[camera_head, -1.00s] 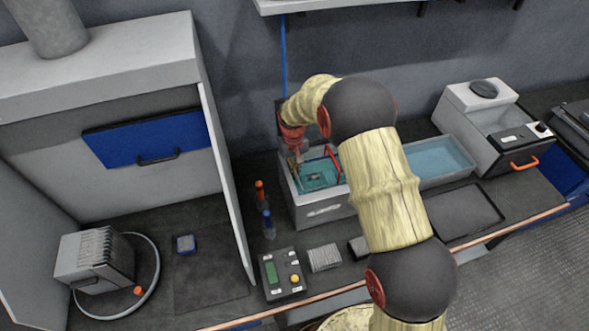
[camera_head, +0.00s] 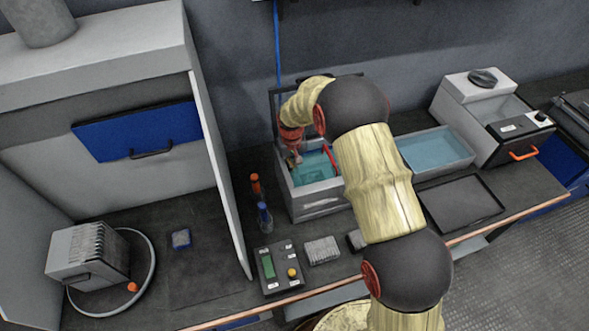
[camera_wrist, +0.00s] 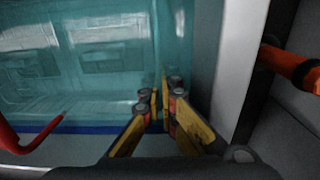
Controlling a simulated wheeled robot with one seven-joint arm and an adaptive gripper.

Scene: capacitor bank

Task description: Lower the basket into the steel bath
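The steel bath (camera_head: 318,203) is a grey box of teal liquid, left of my forearm in the head view. Its liquid (camera_wrist: 80,90) fills much of the wrist view, with pale rectangular outlines below the surface. A bent red bar (camera_head: 329,157), like a handle, stands at the bath's right side; it also shows at the wrist view's left edge (camera_wrist: 20,148). I cannot clearly make out the basket or tell whether the bar belongs to it. My gripper (camera_wrist: 160,98) points down over the bath near its wall, fingers together, nothing visible between them, apart from the red bar.
An orange-capped bottle (camera_head: 256,187) and a blue-capped bottle (camera_head: 264,216) stand left of the bath. A control box (camera_head: 275,270) is in front. A shallow tub (camera_head: 437,151) and a black tray (camera_head: 461,204) lie to the right. A grey hood wall (camera_head: 217,170) rises on the left.

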